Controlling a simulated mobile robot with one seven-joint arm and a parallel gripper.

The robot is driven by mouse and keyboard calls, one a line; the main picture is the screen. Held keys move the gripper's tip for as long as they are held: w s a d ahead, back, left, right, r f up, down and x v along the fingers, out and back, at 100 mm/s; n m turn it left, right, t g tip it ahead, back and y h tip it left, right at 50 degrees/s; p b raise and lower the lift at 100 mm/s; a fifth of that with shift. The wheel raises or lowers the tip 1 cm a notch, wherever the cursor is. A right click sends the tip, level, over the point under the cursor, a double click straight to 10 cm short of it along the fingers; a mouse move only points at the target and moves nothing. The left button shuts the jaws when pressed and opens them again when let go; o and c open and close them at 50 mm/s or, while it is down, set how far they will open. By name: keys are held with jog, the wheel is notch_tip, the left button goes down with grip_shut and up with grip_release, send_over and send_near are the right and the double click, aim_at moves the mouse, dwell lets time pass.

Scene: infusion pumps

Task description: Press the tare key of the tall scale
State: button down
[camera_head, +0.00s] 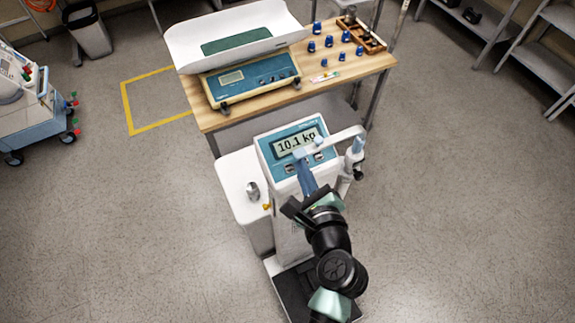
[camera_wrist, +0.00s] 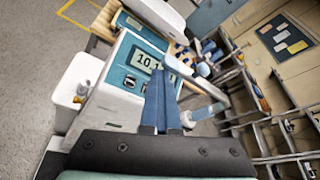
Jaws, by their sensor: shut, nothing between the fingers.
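The tall scale (camera_head: 267,150) stands in the middle, its blue-framed display (camera_head: 297,142) reading 10.1 kg. Small dark keys sit below the display; one key (camera_head: 291,169) shows left of my fingers and another (camera_head: 319,157) to the right. I cannot read their labels. My gripper (camera_head: 301,166) is shut and empty, its blue fingers over the lower part of the panel, between these keys. Contact with the panel cannot be told.
A white arm-like bar (camera_head: 340,137) crosses at the panel's right. A wooden table (camera_head: 335,75) behind holds a baby scale (camera_head: 250,78) and several blue weights. A white box-like surface (camera_head: 238,182) adjoins on the left. A wheeled device (camera_head: 35,115) stands far left. Floor is open both sides.

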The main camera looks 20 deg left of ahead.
jog(key=shift+w+d+r, duration=0.25)
jog(key=shift+w+r, duration=0.1)
jog(key=shift+r, duration=0.2)
jog(key=b, duration=0.6)
send_over(289, 168)
jog(key=s+d, duration=0.3)
notch_tip(289, 168, down, 6)
jog(key=shift+w+a+f+b, duration=0.2)
jog(key=shift+f+b, duration=0.05)
jog(key=shift+f, duration=0.35)
jog(key=shift+w+a+f+b, duration=0.2)
jog(key=shift+f+b, duration=0.05)
jog(key=shift+f, duration=0.3)
jog(key=shift+f, duration=0.15)
jog(key=shift+w+a+f, duration=0.1)
jog(key=shift+a+f, duration=0.05)
jog(key=shift+f, duration=0.05)
jog(key=shift+w+a+f+b, duration=0.1)
jog(key=shift+f+b, duration=0.2)
dwell(0.5)
jog(key=shift+r, duration=0.1)
jog(key=shift+s+d+r+p, duration=0.25)
jog(key=shift+r+p, duration=0.3)
jog(key=shift+p, duration=0.2)
